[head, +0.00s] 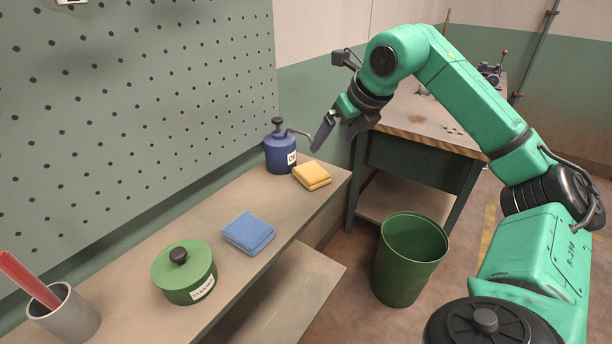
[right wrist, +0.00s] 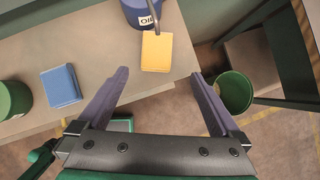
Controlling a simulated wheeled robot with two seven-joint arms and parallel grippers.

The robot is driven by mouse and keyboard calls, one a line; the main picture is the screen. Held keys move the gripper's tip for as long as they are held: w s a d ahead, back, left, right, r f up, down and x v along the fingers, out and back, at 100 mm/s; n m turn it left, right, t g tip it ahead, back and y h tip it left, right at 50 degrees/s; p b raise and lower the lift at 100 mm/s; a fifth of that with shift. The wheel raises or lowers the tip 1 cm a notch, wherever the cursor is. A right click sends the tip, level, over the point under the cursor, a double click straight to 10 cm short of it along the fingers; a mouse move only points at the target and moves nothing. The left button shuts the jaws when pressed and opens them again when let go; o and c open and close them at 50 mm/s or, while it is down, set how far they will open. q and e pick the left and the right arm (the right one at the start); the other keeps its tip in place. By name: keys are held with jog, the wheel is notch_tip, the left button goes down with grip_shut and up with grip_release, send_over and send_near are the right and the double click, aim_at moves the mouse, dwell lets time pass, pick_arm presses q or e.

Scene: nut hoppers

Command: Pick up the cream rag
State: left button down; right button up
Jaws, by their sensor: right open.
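I see no rag that is plainly cream. A folded yellow-orange rag (head: 311,175) lies on the right end of the bench, in front of the blue oil can. It also shows in the right wrist view (right wrist: 157,52), at the top centre. A folded blue rag (head: 248,233) lies nearer on the same bench, and it is at the left in the right wrist view (right wrist: 61,86). My right gripper (head: 321,132) is open and empty, above the yellow rag's end of the bench. In the right wrist view its two fingers point toward the yellow rag, apart from it. My left gripper is not in view.
The blue oil can (head: 280,153) with a thin spout stands close behind the yellow rag. A green lidded pot (head: 184,272) and a grey cup (head: 66,315) stand nearer. A green bin (head: 410,258) stands on the floor. A pegboard (head: 130,110) rises behind the bench.

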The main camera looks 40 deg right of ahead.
send_near(312, 170)
jog(key=p+x, duration=0.1)
jog(key=x, duration=0.7)
jog(key=shift+w+f+p, duration=0.2)
jog(key=shift+f+p, duration=0.15)
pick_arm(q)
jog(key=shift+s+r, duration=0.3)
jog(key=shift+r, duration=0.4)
pick_arm(e)
jog(key=shift+r, duration=0.1)
jog(key=c, duration=1.1)
